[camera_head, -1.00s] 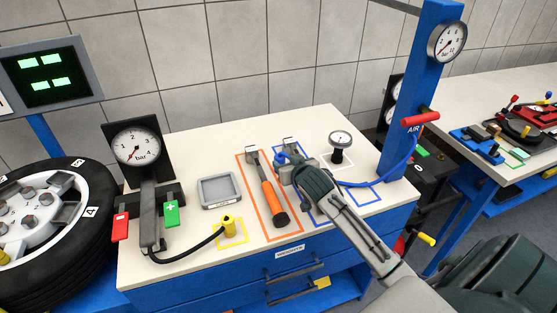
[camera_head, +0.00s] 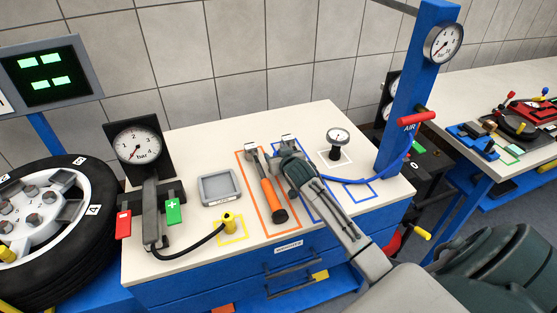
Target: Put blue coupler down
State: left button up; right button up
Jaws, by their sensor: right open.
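My right gripper (camera_head: 277,150) is open at the back of the workbench, over the upper part of a long blue outline (camera_head: 318,208). A blue hose (camera_head: 350,181) runs from the AIR post (camera_head: 408,95) across the bench and passes out of sight behind my right wrist. A small blue square outline (camera_head: 360,192) at the bench's right shows bare bench inside. My left gripper is not in view.
An orange-handled tool (camera_head: 273,202) lies in an orange outline just left of my gripper. A small gauge (camera_head: 337,138) stands behind my wrist to the right. A grey tray (camera_head: 219,187) and a yellow fitting (camera_head: 229,221) are further left.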

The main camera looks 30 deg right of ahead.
jog(key=c, duration=1.1)
jog(key=shift+r, duration=0.15)
